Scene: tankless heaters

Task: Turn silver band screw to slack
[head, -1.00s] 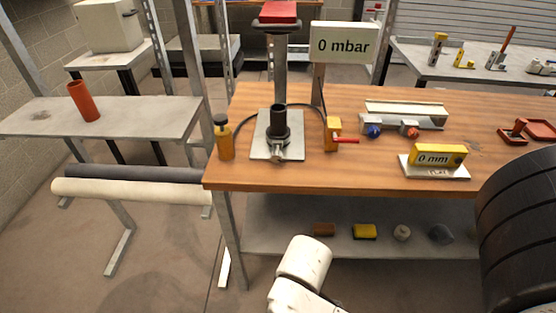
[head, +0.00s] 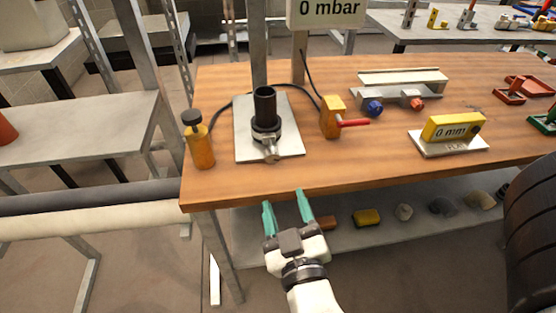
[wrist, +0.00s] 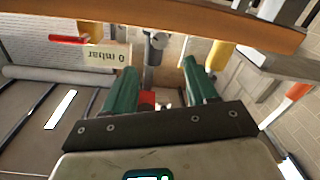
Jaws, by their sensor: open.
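In the head view a silver band with its screw (head: 270,152) sits around the base of a black upright pipe (head: 265,106). The screw end faces the front edge of the bench. The pipe stands on a grey metal plate (head: 285,138) on the wooden bench. My gripper (head: 284,200), with teal fingers, is open and empty just in front of the bench's front edge, apart from the screw. In the wrist view my gripper (wrist: 160,75) is open, and the silver screw (wrist: 157,40) shows beyond and between the fingers, under the bench edge in the picture.
A yellow bottle (head: 200,147) with a black top stands left of the plate. A yellow valve block (head: 332,117) with a red lever stands to its right. A "0 mbar" sign (head: 327,10) is behind, and a yellow "0 mm" gauge (head: 453,128) is farther right.

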